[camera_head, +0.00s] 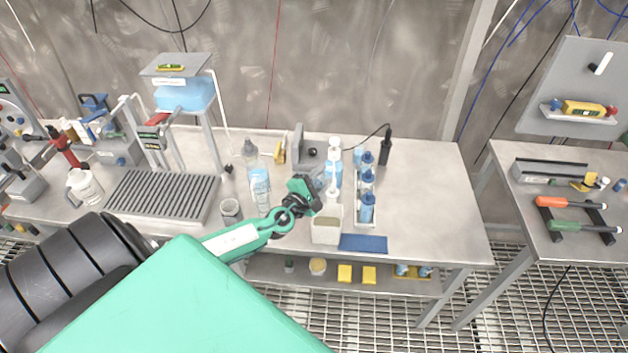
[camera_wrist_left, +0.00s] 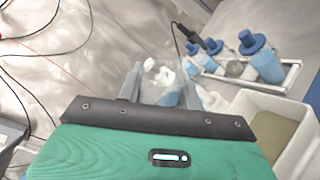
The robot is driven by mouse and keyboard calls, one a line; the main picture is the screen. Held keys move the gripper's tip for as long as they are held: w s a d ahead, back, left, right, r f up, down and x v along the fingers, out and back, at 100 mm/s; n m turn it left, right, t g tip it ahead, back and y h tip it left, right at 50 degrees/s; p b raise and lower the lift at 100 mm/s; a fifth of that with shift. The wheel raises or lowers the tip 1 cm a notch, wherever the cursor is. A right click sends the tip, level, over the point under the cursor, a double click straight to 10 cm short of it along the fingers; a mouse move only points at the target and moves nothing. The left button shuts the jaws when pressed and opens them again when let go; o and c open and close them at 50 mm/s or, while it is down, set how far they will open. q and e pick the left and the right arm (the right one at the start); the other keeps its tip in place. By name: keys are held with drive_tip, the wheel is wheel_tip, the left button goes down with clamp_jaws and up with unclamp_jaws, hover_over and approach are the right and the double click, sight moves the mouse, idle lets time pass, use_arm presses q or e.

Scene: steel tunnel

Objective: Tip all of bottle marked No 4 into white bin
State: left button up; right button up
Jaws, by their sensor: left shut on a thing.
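My left gripper (camera_head: 316,192) is over the bench, just behind and above the white bin (camera_head: 325,236). It is shut on a clear bottle with a white cap and pale blue contents, which shows beyond the gripper in the left wrist view (camera_wrist_left: 163,84). The bottle's label cannot be read, and the gripper hides part of it. The bin stands open near the bench's front edge, with tan material inside, and shows at the right of the left wrist view (camera_wrist_left: 244,101). My right gripper is not in view.
A white rack of blue-capped bottles (camera_head: 367,208) stands right of the bin. A blue mat (camera_head: 363,243) lies in front of it. A clear bottle (camera_head: 260,188) and a grey cup (camera_head: 230,211) stand left of my gripper. The bench's right end is clear.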

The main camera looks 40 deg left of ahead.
use_arm(q)
drive_tip(key=shift+d+f+m, duration=0.1)
drive_tip(key=shift+f+m, duration=0.45)
drive_tip(key=shift+m, duration=0.55)
drive_tip(key=shift+d+f+m+p, duration=0.25)
drive_tip(key=shift+f+m+p, duration=0.25)
drive_tip(key=shift+f+m, duration=0.55)
drive_tip(key=shift+r, duration=0.2)
drive_tip(key=shift+w+d+m+p, duration=0.1)
drive_tip(key=shift+d+m+p, duration=0.05)
drive_tip(key=shift+m+p, duration=0.6)
drive_tip(key=shift+d+f+m, duration=0.1)
drive_tip(key=shift+d+m, duration=0.05)
drive_tip(key=shift+m, duration=0.35)
drive_tip(key=shift+f, duration=0.1)
